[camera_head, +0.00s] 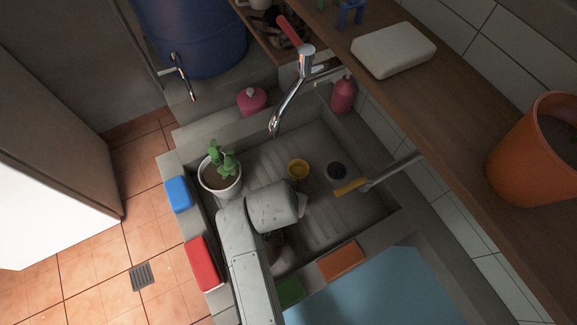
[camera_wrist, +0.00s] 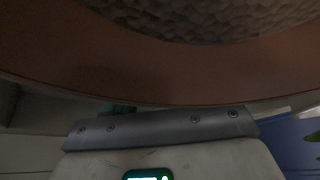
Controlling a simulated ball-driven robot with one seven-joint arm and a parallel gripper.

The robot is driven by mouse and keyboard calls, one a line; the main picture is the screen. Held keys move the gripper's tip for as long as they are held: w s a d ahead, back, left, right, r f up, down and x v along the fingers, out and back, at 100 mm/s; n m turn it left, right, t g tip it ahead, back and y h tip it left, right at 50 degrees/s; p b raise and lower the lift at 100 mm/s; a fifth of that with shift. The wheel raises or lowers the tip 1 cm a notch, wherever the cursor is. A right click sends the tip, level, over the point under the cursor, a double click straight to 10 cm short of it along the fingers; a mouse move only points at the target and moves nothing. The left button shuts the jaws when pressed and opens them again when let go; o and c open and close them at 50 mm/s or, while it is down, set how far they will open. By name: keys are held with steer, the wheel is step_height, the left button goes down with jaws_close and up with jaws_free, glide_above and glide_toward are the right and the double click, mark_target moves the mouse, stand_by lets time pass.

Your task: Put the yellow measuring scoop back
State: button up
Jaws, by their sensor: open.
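My gripper (camera_wrist: 160,130) shows in the wrist view only as a grey body with a screwed bar. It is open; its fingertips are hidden. A brown curved rim with rough material inside fills the top of the wrist view, very close.
A potted plant (camera_head: 220,178) stands at the sink's left, and a chrome tap (camera_head: 290,100) arches over its back. A yellow-ended rod (camera_head: 350,187) reaches in from the right. Blue (camera_head: 178,194), red (camera_head: 202,263), orange (camera_head: 341,262) and green (camera_head: 290,292) blocks line the rim.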

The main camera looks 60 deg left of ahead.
steer(key=v, duration=1.2)
